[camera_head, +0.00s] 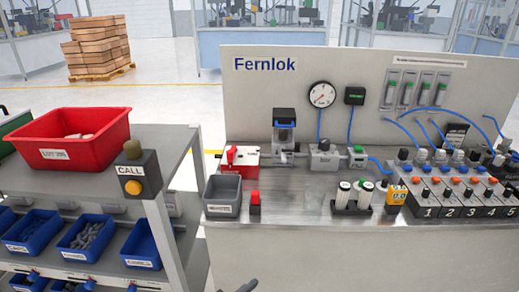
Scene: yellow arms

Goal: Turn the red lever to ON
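The red lever (231,154) stands roughly upright on a red and white block (246,161) at the left end of the bench's pipe line. Its ON and OFF marks are too small to read. A small dark tip (247,286) shows at the bottom edge, perhaps part of my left gripper; its fingers cannot be made out. It is well below and in front of the lever, apart from it. My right gripper is not in view.
A grey bin (223,195) and a small red-topped device (255,202) stand in front of the lever. A grey valve unit (284,132) is to its right. A shelf cart with a red tote (68,138) and CALL button box (138,175) stands left.

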